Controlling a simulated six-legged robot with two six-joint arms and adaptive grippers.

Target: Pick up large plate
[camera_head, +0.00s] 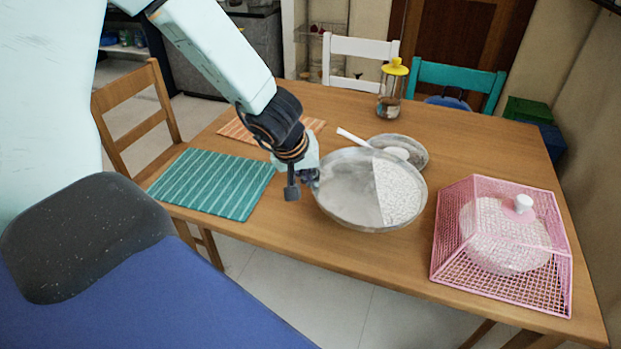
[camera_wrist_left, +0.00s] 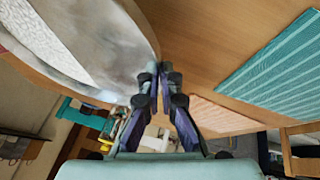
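The large plate (camera_head: 349,192) is a wide grey-and-white dish near the middle of the wooden table. It also shows in the left wrist view (camera_wrist_left: 108,40), large at the upper left. My left gripper (camera_head: 301,187) is at the plate's left rim, pointing down. In the left wrist view my left gripper's fingertips (camera_wrist_left: 160,78) are close together with a narrow gap, right beside the plate's rim. Whether the rim sits between them is not clear. My right gripper is in neither view.
A smaller plate (camera_head: 416,156) with a white-handled utensil (camera_head: 354,137) stands behind the large plate. A pink mesh cover (camera_head: 448,245) is at the right. A yellow-topped jar (camera_head: 391,90) stands at the back. Teal (camera_head: 212,182) and orange (camera_head: 236,131) placemats lie left. Chairs surround the table.

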